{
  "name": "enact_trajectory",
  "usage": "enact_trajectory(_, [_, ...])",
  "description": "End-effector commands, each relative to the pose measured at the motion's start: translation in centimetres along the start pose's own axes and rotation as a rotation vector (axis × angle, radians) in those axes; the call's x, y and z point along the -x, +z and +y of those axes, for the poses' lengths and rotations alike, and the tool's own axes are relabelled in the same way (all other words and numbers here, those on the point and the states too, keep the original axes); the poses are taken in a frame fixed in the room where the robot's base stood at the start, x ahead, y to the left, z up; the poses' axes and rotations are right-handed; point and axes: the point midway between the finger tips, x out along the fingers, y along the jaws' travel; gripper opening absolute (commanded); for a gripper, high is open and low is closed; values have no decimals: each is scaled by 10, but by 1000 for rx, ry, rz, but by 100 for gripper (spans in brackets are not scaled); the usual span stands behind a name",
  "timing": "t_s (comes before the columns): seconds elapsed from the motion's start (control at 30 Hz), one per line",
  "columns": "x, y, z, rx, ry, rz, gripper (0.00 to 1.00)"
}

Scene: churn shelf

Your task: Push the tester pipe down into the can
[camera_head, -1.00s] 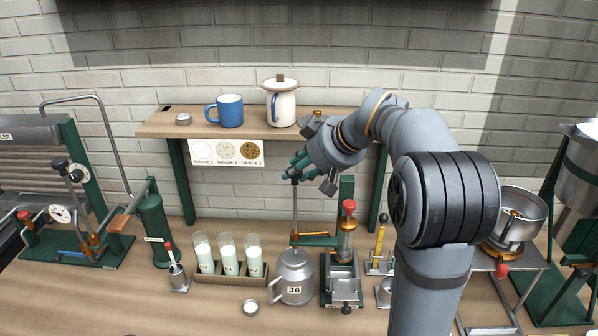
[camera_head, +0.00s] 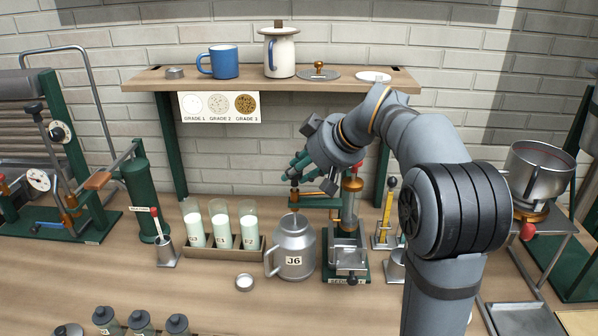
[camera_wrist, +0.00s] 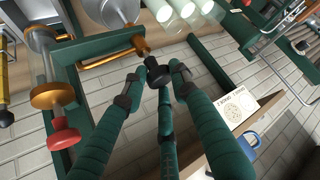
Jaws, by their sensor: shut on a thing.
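The tester pipe (camera_head: 294,187) stands upright with a black knob at its top, passing down through a brass collar on a green stand's side arm. The knob also shows in the wrist view (camera_wrist: 159,76), close above the collar (camera_wrist: 139,45). My gripper (camera_head: 295,177) is shut on the knob; the wrist view shows its green fingers on either side. The grey metal can (camera_head: 294,252), labelled J6, stands directly below. The pipe's lower end is hidden at the can's mouth, so its depth inside cannot be told.
A rack (camera_head: 222,250) with three milk-filled glasses stands left of the can. A small round lid or dish (camera_head: 244,282) lies in front. A green-framed device (camera_head: 346,255) stands close on the right. A shelf (camera_head: 290,84) with a blue mug (camera_head: 220,62) runs behind.

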Motion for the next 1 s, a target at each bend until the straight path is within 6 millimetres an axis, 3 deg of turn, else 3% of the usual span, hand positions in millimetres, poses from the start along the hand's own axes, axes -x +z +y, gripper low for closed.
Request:
enact_trajectory(0.2, [-1,-1,-1,2,-2,0,0])
enact_trajectory(0.23, [-1,-1,-1,3,-2,0,29])
enact_trajectory(0.53, [0,0,-1,2,-1,0,46])
enact_trajectory(0.87, [2,0,0,2,1,0,47])
enact_trajectory(1.0, [16,-1,1,3,2,3,47])
